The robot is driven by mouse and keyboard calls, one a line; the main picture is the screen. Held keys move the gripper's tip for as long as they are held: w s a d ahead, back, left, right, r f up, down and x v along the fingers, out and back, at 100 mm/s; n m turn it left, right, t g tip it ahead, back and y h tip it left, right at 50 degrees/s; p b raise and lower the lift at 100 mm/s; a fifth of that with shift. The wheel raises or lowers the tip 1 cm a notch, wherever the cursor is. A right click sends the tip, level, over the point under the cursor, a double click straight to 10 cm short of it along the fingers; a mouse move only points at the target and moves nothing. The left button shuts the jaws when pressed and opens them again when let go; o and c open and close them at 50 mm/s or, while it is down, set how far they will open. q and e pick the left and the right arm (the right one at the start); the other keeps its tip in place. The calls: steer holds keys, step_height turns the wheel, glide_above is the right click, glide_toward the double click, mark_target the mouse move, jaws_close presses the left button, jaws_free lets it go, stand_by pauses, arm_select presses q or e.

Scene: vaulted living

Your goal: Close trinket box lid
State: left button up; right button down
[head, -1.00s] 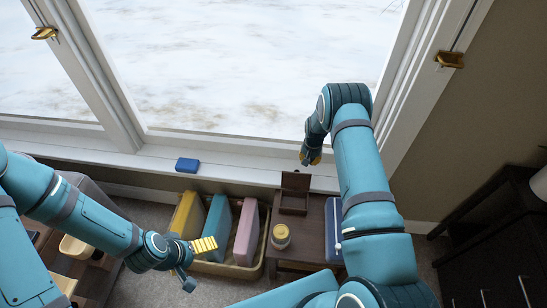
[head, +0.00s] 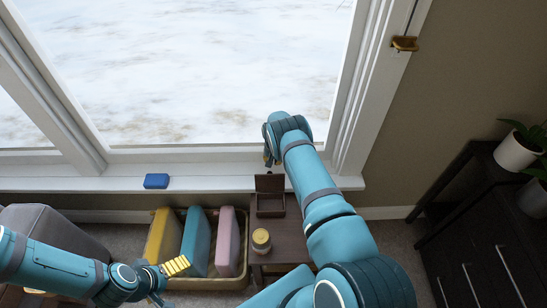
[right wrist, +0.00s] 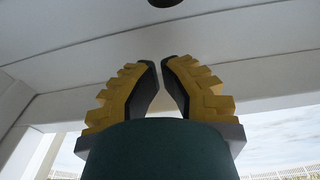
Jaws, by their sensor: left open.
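The trinket box (head: 270,209) is a small dark brown box on a dark wooden side table below the window. Its lid (head: 270,184) stands up, open, at the back. My right gripper (head: 268,162) is just beyond the raised lid, near the windowsill, and mostly hidden by its own arm. In the right wrist view its yellow-and-grey fingers (right wrist: 159,62) lean close together with a narrow gap and nothing between them. My left gripper (head: 175,280) is open and empty in front of the bin, left of the table.
A yellow-lidded jar (head: 261,239) stands on the side table (head: 288,243) in front of the box. A bin (head: 240,282) of yellow, blue and pink items is left of it. A blue block (head: 156,181) lies on the sill (head: 215,180). A dark cabinet (head: 470,240) stands right.

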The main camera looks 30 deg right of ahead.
mark_target(270, 181)
steer(key=shift+s+a+p, duration=0.4)
steer(key=shift+s+p, duration=0.15)
steer(key=shift+s, duration=0.05)
steer(key=shift+s+a+r+p, duration=0.2)
steer(key=shift+s+a, duration=0.15)
steer(key=shift+s, duration=0.15)
steer(key=shift+s+a+r+p, duration=0.1)
steer(key=shift+s+a+p, duration=0.05)
steer(key=shift+s+a, duration=0.3)
steer(key=shift+d, duration=0.1)
steer(key=shift+s+r+t+p, duration=0.25)
steer(key=shift+s+t+p, duration=0.05)
steer(key=shift+t+p, duration=0.1)
